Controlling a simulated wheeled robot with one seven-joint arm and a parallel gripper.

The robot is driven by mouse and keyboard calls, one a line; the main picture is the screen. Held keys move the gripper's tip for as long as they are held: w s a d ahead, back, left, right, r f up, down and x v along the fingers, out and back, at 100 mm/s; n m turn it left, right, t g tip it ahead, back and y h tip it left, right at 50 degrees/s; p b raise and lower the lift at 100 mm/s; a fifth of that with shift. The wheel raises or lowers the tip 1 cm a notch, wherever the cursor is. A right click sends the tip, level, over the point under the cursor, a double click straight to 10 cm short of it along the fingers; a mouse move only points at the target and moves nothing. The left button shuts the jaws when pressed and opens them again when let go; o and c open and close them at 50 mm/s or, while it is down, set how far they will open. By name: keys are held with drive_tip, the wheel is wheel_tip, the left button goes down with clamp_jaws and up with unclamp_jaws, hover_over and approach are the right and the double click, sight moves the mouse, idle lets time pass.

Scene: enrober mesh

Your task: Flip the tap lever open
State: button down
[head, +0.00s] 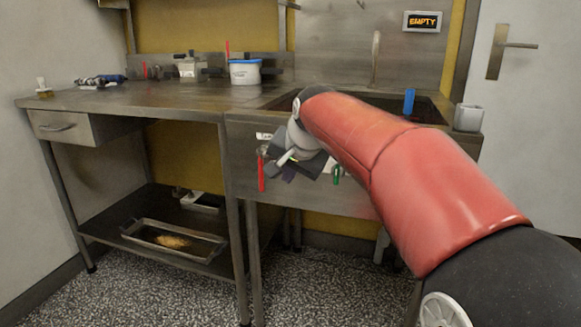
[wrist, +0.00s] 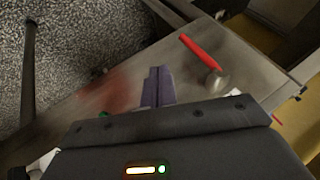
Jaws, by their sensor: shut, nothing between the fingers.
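A red lever (head: 261,172) hangs down on a round metal valve on the sink's front panel, just left of my gripper in the head view. In the wrist view the red lever (wrist: 200,52) lies up and right of my fingers, with its metal hub (wrist: 215,83) at the lower end. My gripper (head: 289,174) is in front of the panel, its purple fingers (wrist: 158,86) shut together and empty. A gap shows between fingers and lever in the wrist view. A green handle (head: 336,176) is to the right on the same panel. Which one the task calls the tap lever is not marked.
The sink (head: 430,122) has a spout (head: 376,58) and a blue object (head: 409,101). A display (head: 422,22) reads EMPTY. A white tub (head: 244,71) stands on the counter (head: 160,95). A tray (head: 174,243) sits on the lower shelf. The floor in front is clear.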

drive_tip(key=w+a+f, duration=0.3)
drive_tip(key=w+a, duration=0.1)
drive_tip(key=shift+w+a+f, duration=0.2)
drive_tip(key=shift+w, duration=0.05)
